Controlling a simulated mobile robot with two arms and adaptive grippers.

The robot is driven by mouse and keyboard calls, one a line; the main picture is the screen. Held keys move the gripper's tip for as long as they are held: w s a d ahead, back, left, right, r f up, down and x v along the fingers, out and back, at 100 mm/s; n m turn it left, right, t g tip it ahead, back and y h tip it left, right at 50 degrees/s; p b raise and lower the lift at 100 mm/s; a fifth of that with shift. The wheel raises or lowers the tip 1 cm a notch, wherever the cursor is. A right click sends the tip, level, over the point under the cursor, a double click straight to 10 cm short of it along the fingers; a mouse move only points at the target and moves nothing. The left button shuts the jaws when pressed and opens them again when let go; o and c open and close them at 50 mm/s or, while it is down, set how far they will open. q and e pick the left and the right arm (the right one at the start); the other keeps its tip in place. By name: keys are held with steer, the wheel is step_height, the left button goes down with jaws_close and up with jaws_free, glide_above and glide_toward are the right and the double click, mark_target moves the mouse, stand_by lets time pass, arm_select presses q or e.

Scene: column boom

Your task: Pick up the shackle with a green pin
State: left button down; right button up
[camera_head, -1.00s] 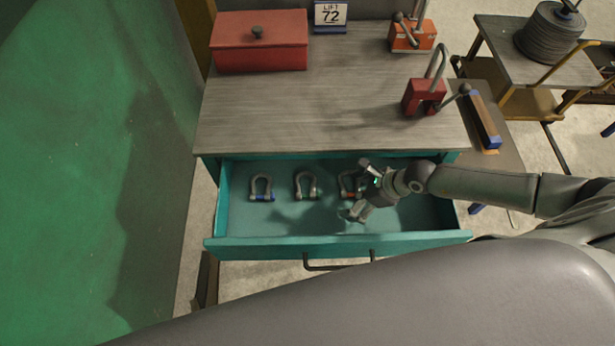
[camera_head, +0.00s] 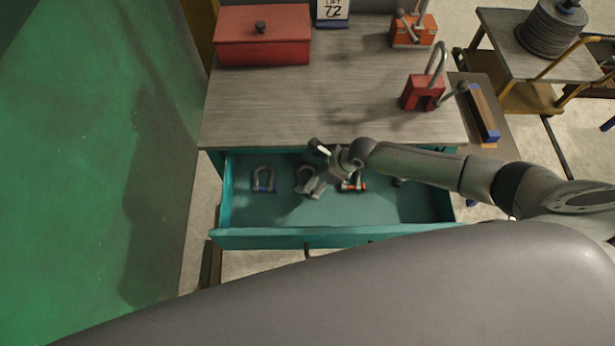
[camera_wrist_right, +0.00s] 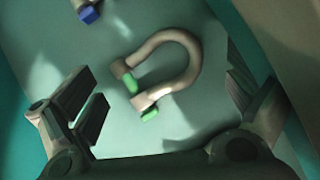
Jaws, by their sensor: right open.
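The shackle with a green pin (camera_wrist_right: 182,62) lies in the drawer in the right wrist view. Its grey bow curves to the upper right, and the green pin ends show at the lower left. In the head view this shackle (camera_head: 304,176) is partly covered by my right gripper (camera_head: 317,169). The right gripper is open and empty above it. In the wrist view its two fingers stand apart on either side of the shackle, not visibly touching it. My left gripper is not in view.
The open teal drawer (camera_head: 290,238) also holds a blue-pinned shackle (camera_head: 263,178) to the left, an orange-red-pinned one (camera_head: 352,186) to the right, and a partly hidden dark item (camera_head: 399,182). The grey worktop (camera_head: 300,112) overhangs behind, carrying a red box (camera_head: 262,40) and a red block (camera_head: 422,93).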

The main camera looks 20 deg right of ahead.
steer(key=shift+f, duration=0.55)
steer(key=shift+c, duration=0.3)
steer(key=c, duration=1.1)
